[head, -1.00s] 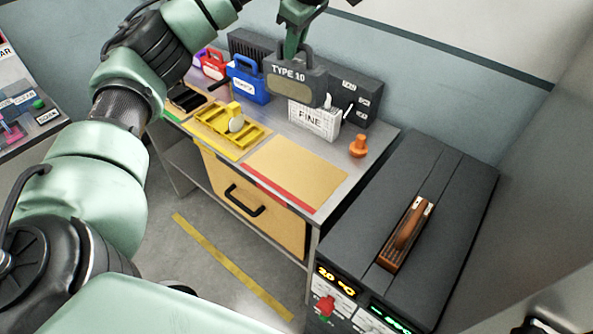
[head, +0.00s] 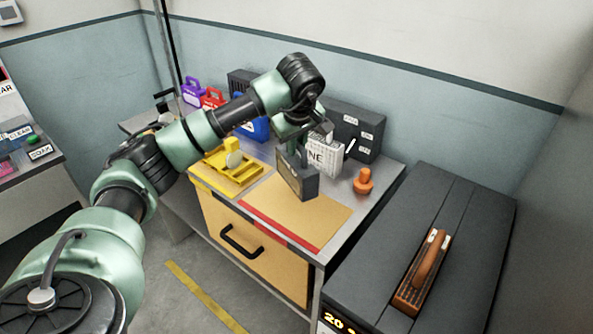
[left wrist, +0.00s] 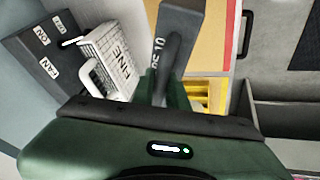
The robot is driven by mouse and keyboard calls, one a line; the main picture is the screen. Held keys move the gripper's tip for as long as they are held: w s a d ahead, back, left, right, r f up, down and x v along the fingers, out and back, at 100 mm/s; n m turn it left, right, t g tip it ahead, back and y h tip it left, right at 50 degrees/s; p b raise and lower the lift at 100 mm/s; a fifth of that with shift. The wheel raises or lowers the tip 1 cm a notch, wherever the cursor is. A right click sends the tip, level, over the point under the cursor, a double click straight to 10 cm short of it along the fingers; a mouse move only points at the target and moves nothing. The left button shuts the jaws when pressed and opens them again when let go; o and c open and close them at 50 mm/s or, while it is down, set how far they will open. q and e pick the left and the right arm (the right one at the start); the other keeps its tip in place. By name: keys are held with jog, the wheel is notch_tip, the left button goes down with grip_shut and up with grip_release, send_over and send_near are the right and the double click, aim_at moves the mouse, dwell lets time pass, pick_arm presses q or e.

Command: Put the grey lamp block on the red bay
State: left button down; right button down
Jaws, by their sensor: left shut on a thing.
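The grey lamp block (head: 297,179) is held by its handle in my left gripper (head: 292,143), which is shut on it. The block hangs upright, turned partly sideways, over the back-left part of the red bay (head: 325,215), a tan mat with a red front strip on the bench. I cannot tell whether its bottom touches the mat. My right gripper is not in view.
A white "FINE" box (head: 325,158) and a dark FAN unit (head: 357,132) stand behind the bay. An orange knob-shaped piece (head: 363,181) is to its right. A yellow tray (head: 228,172) lies to its left. A large dark case (head: 425,240) stands at right. The bay's front is clear.

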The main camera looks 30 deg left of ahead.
aim_at(297, 158)
pick_arm(q)
notch_tip(297, 158, down, 4)
jog(key=shift+f+p, duration=0.15)
jog(key=shift+p, duration=0.15)
notch_tip(297, 158, down, 3)
jog(key=shift+f+p, duration=0.15)
jog(key=shift+p, duration=0.2)
jog(key=shift+f, duration=0.45)
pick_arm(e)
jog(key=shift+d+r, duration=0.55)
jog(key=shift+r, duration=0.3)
pick_arm(q)
jog(key=c, duration=1.8)
grip_release()
jog(key=shift+f, duration=0.15)
jog(key=o, duration=0.4)
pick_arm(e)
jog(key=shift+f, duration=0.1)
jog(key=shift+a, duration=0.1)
